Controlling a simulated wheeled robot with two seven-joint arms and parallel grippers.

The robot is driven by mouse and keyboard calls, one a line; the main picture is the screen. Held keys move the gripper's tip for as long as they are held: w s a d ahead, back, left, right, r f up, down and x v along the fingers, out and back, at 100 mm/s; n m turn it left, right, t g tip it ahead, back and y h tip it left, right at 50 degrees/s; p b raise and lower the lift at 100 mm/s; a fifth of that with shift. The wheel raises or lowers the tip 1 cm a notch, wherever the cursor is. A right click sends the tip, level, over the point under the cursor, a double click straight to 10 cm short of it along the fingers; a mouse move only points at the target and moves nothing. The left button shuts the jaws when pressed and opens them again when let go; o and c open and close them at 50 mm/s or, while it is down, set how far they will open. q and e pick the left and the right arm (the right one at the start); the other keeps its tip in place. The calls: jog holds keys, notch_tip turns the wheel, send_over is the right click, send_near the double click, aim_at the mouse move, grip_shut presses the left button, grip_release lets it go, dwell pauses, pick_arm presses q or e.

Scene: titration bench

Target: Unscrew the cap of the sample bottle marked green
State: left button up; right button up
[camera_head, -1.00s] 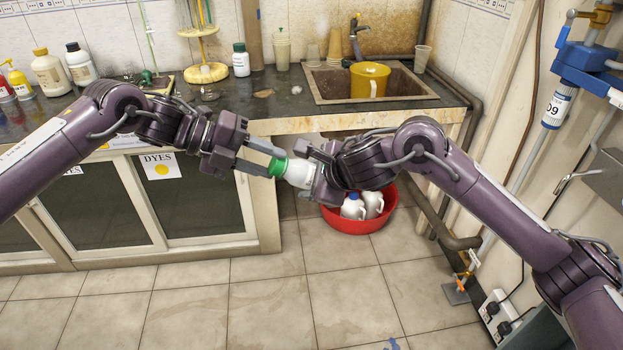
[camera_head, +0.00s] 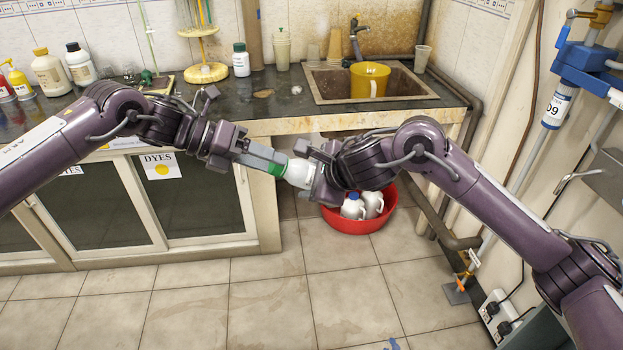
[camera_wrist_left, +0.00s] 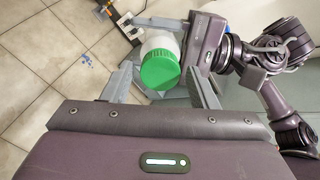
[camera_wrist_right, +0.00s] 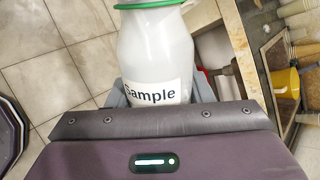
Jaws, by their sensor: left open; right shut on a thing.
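The white sample bottle (camera_head: 299,173) lies tilted in the air between my two arms, its green cap (camera_head: 277,164) toward the left. My right gripper (camera_head: 318,178) is shut on the bottle's body; the right wrist view shows the bottle's "Sample" label (camera_wrist_right: 152,92) between the fingers. My left gripper (camera_head: 272,160) is open at the cap. In the left wrist view the cap (camera_wrist_left: 160,70) lies between the spread fingers, with a gap visible on each side. The cap looks seated on the bottle neck; its top faces my left gripper.
The dark bench (camera_head: 287,108) with a sink (camera_head: 330,92) and yellow jug (camera_head: 369,80) is behind. A white green-capped bottle (camera_head: 241,62) stands on it. A red basin (camera_head: 358,224) with white containers is on the floor below.

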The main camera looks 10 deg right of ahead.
pick_arm(q)
jog(key=m, duration=1)
jog(key=c, duration=0.9)
jog(key=n, duration=1.7)
